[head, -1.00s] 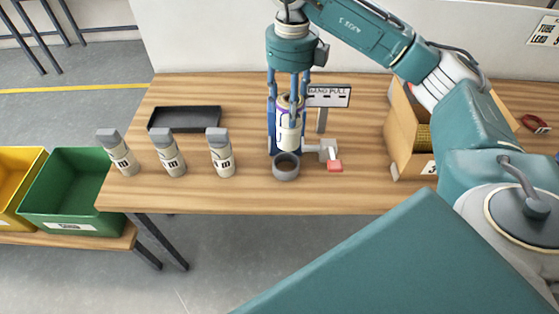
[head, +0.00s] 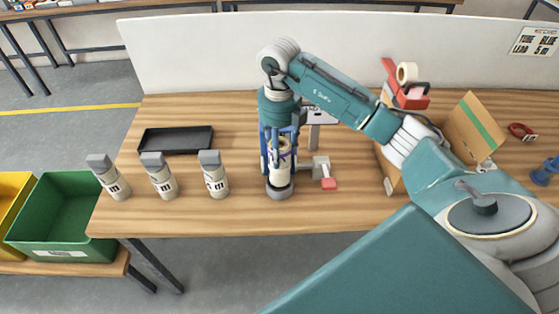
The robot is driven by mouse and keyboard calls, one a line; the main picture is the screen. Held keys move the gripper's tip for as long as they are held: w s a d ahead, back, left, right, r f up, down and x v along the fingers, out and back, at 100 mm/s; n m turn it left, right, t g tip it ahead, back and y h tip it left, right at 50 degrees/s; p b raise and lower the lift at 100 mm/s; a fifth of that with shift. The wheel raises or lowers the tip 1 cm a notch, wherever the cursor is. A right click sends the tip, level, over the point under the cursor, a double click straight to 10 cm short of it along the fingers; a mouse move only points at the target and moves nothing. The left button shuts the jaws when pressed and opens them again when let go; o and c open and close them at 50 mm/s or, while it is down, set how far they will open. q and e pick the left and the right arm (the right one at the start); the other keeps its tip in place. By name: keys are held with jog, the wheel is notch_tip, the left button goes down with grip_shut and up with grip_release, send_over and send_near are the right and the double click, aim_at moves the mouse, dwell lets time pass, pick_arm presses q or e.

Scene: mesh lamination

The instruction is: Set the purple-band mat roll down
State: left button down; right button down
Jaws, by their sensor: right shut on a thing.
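The purple-band mat roll (head: 280,174) is a pale upright cylinder with a purple band near its upper part. My right gripper (head: 280,158) points down and is shut on it from above, with blue fingers on both sides. The roll's lower end stands at the round dark grey holder (head: 279,194) on the table. It appears to be inside the holder's ring, but I cannot tell whether it rests on the bottom. My left gripper is not in view.
Several grey-capped rolls, one here (head: 215,178), stand left of the holder. A black tray (head: 176,140) lies behind them. A grey fixture with a red pad (head: 329,184) is close right of the holder. A cardboard box (head: 391,170) stands farther right.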

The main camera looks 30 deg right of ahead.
notch_tip(320, 180, down, 5)
jog(key=shift+r+p, duration=0.1)
jog(key=shift+p, duration=0.5)
jog(key=shift+f, duration=0.25)
jog(key=shift+f, duration=0.2)
jog(key=c, duration=0.9)
grip_release()
